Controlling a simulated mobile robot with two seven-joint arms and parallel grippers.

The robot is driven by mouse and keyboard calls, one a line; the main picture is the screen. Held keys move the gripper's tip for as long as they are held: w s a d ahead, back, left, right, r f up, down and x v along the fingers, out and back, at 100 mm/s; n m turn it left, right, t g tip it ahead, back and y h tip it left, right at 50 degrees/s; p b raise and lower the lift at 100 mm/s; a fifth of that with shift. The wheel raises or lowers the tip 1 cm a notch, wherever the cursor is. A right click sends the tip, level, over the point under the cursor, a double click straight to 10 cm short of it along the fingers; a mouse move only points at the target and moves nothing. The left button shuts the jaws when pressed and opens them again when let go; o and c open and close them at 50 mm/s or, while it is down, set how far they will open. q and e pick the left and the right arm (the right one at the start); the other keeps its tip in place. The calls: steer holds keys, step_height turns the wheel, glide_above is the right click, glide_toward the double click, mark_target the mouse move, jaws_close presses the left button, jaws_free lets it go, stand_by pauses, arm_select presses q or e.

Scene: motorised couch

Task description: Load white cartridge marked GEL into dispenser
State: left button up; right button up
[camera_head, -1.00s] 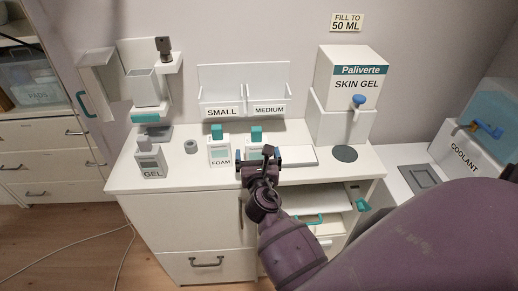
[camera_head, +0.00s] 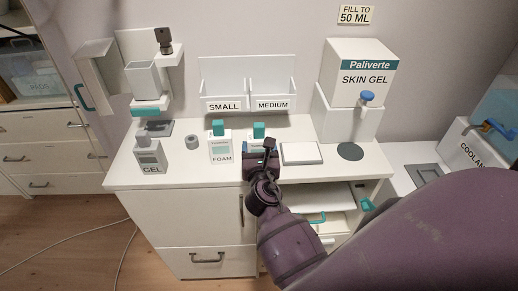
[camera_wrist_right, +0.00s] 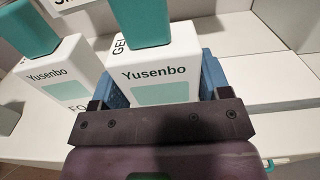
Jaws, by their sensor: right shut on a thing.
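My right gripper (camera_head: 260,160) is shut on a white cartridge with a teal cap (camera_head: 259,131) on the counter. In the right wrist view its blue fingers (camera_wrist_right: 163,82) are on both sides of this cartridge (camera_wrist_right: 158,70), which reads Yusenbo, with GEL on its side face. A FOAM cartridge (camera_head: 220,149) with a teal cap stands just left of it. A greyer cartridge with a grey cap (camera_head: 150,157), marked GEL, stands at the counter's left. The wall dispenser (camera_head: 146,80) has an open-topped chamber and a teal strip below. My left gripper is not in view.
A white bin rack marked SMALL and MEDIUM (camera_head: 247,88) stands behind the cartridges. A large SKIN GEL dispenser (camera_head: 352,90) stands at the right.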

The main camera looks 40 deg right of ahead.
steer(key=c, duration=0.5)
steer(key=shift+r, duration=0.1)
